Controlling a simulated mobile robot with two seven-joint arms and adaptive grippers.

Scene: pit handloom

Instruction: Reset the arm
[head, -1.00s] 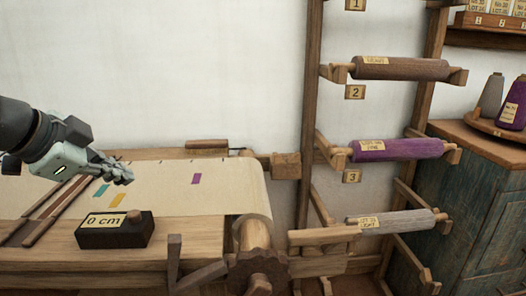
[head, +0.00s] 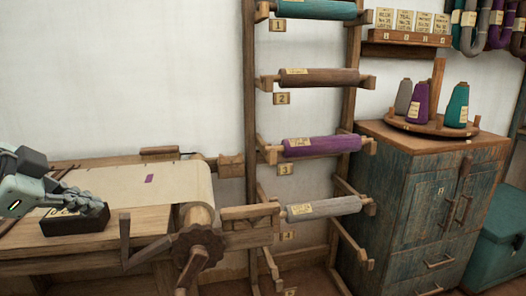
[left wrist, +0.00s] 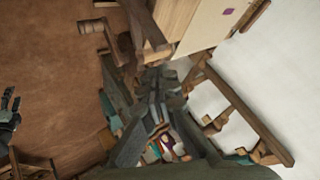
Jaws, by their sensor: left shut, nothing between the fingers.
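My left gripper (head: 100,212) is at the lower left of the head view, shut and empty. It is in front of the black box with a label (head: 75,226) and hides part of it. The label cannot be read. In the left wrist view my left gripper's fingers (left wrist: 160,100) are together near the middle. A small dark gripper-like part, probably my right gripper (left wrist: 8,112), shows at that view's left edge. It is too small to tell its jaw state.
The loom cloth (head: 175,185) with a purple mark lies behind the gripper. A rack holds teal (head: 315,11), brown (head: 325,78), purple (head: 320,146) and grey (head: 325,208) rolls. A blue cabinet (head: 415,205) bearing yarn cones stands right. The wall above the loom is clear.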

